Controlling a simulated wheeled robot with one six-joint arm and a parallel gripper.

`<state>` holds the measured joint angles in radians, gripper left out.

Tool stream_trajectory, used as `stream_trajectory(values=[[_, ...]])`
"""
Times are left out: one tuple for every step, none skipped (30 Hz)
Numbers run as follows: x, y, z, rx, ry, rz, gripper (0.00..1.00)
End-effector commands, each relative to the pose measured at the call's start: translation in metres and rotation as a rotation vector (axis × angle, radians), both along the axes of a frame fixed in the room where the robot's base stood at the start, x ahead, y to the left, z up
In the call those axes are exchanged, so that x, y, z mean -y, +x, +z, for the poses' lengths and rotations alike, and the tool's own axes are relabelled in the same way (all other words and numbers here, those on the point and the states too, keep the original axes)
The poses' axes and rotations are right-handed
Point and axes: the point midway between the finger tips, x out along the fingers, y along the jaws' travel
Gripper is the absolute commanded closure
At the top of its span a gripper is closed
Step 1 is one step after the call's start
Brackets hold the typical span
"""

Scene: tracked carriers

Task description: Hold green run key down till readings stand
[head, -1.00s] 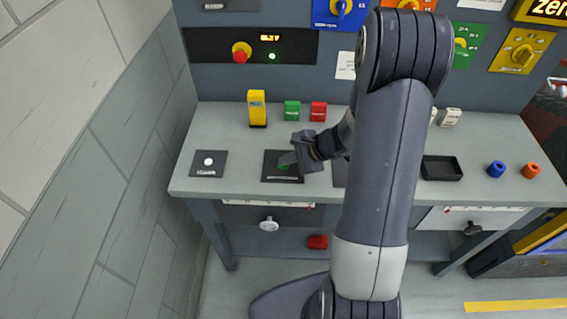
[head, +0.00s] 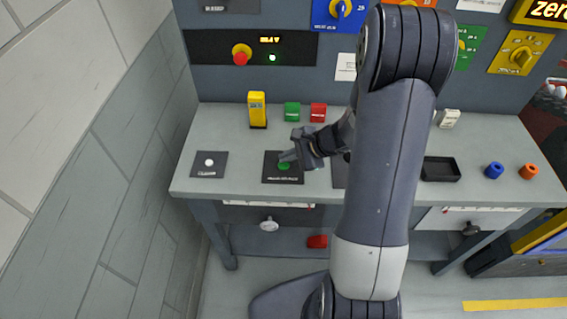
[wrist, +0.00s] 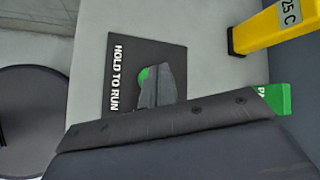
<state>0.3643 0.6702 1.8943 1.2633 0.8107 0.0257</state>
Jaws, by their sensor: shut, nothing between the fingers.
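The green run key (head: 284,167) sits on a dark plate on the bench. In the wrist view the plate (wrist: 118,92) reads "HOLD TO RUN", and the green key (wrist: 144,76) shows partly behind my fingers. My gripper (head: 287,156) is shut and empty, its fingertips right at the key's far edge and seemingly just above it. I cannot tell for sure whether they touch. The readout (head: 270,40) on the dark wall panel is lit, but its figures are too small to read surely. A green lamp (head: 272,58) below it glows.
A yellow block (head: 257,110), a green block (head: 292,111) and a red block (head: 318,112) stand behind the key. A white button (head: 209,162) is to its left. A black tray (head: 441,169) lies right.

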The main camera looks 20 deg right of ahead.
Motion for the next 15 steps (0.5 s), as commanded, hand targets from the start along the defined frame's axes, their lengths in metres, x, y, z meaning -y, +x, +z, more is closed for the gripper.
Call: stream_trajectory(values=[[0.0,0.0,0.0,0.0,0.0,0.0,1.0],[0.0,0.0,0.0,0.0,0.0,0.0,1.0],[0.0,0.0,0.0,0.0,0.0,0.0,1.0],[0.0,0.0,0.0,0.0,0.0,0.0,1.0],[0.0,0.0,0.0,0.0,0.0,0.0,1.0],[0.0,0.0,0.002,0.0,0.0,0.0,1.0],[0.0,0.0,0.003,0.0,0.0,0.0,1.0],[0.0,0.0,0.005,0.001,0.0,-0.001,1.0],[0.0,0.0,0.008,0.001,0.0,-0.001,1.0],[0.0,0.0,0.011,0.001,0.0,-0.001,1.0],[0.0,0.0,0.014,0.001,0.0,-0.001,1.0],[0.0,0.0,0.018,0.001,0.0,-0.001,1.0],[0.0,0.0,0.022,0.001,0.0,0.0,1.0],[0.0,0.0,0.025,0.001,0.0,0.0,1.0],[0.0,0.0,0.029,0.002,0.0,0.0,1.0]])
